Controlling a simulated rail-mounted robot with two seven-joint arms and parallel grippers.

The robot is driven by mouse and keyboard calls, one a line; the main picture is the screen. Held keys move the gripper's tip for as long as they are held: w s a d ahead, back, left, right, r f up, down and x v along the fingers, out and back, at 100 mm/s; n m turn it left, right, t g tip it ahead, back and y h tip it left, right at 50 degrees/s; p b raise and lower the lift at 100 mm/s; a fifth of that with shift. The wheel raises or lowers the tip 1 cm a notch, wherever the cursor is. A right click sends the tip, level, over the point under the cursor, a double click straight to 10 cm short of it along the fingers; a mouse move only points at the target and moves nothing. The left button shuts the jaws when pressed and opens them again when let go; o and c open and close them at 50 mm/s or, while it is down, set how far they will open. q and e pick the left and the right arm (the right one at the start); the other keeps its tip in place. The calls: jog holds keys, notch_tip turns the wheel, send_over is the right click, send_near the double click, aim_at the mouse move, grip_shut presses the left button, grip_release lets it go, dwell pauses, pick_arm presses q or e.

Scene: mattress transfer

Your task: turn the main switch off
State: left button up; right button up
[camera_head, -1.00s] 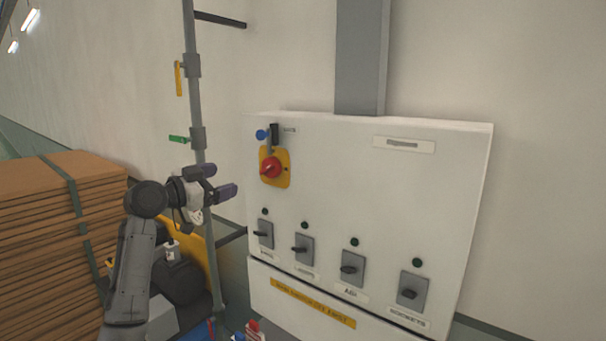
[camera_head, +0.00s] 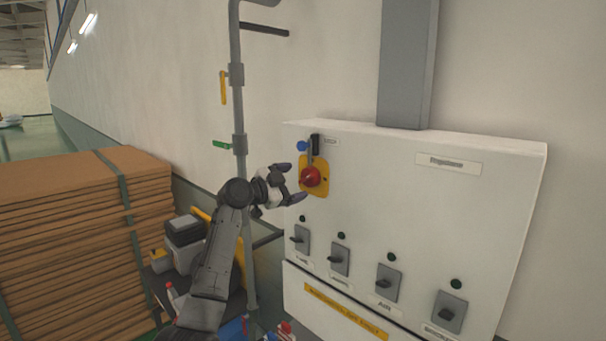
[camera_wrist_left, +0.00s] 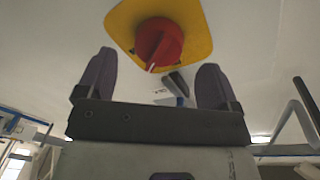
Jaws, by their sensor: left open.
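The main switch is a red rotary knob (camera_head: 311,178) on a yellow plate (camera_head: 321,188), at the upper left of the white electrical cabinet (camera_head: 440,220). My left gripper (camera_head: 295,183) is open and empty, just left of the knob, and appears apart from it. In the left wrist view the red knob (camera_wrist_left: 160,42) lies ahead between the two spread fingers (camera_wrist_left: 157,75). My right gripper is not in view.
A black part (camera_head: 315,145) and a blue round part (camera_head: 301,146) sit just above the knob. Several small black switches (camera_head: 340,258) line the cabinet's lower face. A grey vertical pipe (camera_head: 237,90) stands left of the cabinet. Stacked brown boards (camera_head: 70,220) stand at left.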

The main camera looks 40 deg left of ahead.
aim_at(303, 180)
pick_arm(q)
jog(key=shift+p+x, duration=0.55)
jog(key=shift+x, duration=1.35)
jog(key=c, duration=0.9)
